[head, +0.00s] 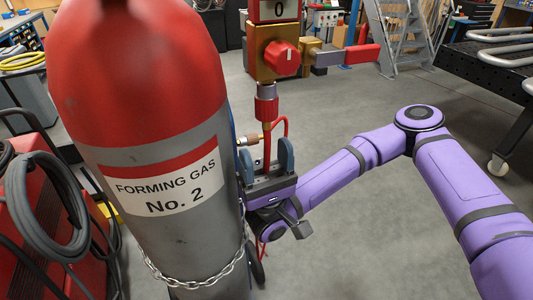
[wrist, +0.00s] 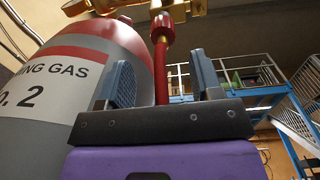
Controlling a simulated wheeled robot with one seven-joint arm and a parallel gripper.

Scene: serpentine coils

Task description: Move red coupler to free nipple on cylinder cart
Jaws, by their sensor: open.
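The red coupler (head: 266,107) hangs upright beneath the brass valve block (head: 276,64), with a thin red hose running down from it. It also shows at the top of the wrist view (wrist: 163,27). My gripper (head: 267,160) is open below the coupler, fingers pointing up, one on each side of the hose in the picture. In the wrist view my gripper (wrist: 163,82) has nothing clamped between its blue-grey pads. I cannot tell whether the hose is between the pads or behind them. A small brass fitting (head: 249,140) sticks out left of the hose; I cannot tell whether it is the free nipple.
The large red and grey gas cylinder (head: 160,150) stands close left of my gripper, with a chain (head: 195,281) around it. A red-ended side fitting (head: 362,54) juts right from the valve block. A dark table (head: 490,70) stands at right. Open floor (head: 340,110) lies between.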

